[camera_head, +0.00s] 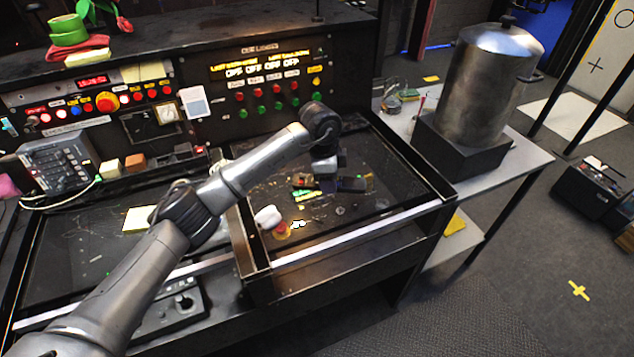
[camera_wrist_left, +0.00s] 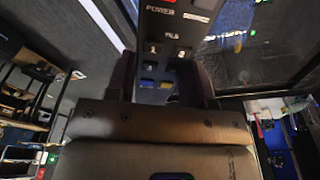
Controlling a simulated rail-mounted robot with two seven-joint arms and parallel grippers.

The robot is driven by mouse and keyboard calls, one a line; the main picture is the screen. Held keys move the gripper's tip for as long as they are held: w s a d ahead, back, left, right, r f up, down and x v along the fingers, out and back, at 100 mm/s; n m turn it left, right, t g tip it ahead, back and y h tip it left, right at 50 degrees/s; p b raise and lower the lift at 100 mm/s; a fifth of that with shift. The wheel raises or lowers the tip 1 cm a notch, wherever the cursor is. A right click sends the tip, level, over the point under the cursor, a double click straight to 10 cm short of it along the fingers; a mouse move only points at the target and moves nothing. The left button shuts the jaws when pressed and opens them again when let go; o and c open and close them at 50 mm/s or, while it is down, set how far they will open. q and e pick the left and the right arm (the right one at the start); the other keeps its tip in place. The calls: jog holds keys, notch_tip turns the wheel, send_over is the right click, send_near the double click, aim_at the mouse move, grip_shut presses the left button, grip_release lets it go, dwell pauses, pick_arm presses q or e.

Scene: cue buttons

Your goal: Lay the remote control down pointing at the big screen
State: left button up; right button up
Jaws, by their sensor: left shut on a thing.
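The remote control (camera_wrist_left: 165,45) is black, with a red button, POWER and SOURCE labels and numbered keys. It fills the middle of the left wrist view, between the dark fingers of my left gripper (camera_wrist_left: 162,85), which is shut on it. In the head view my left gripper (camera_head: 326,180) points down over the right dark glass desk panel. A dark long piece beside it (camera_head: 352,184) looks like the remote; whether it touches the panel I cannot tell. I cannot make out which surface is the big screen. My right gripper is not in view.
Small colourful items (camera_head: 306,193) lie by the gripper. A white and red object (camera_head: 268,217) lies on the panel's left. A button console (camera_head: 265,85) rises behind. A metal pot (camera_head: 488,85) stands on a side table at right. The panel's front right is mostly clear.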

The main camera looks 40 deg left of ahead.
pick_arm(q)
jog(key=b, duration=0.2)
send_over(304, 192)
jog(key=f, duration=0.6)
jog(key=shift+s+a+f, duration=0.15)
jog(key=shift+a, duration=0.1)
jog(key=shift+f+b, duration=0.7)
jog(key=shift+f, duration=1.3)
jog(key=o, duration=1)
jog(key=shift+f, duration=0.1)
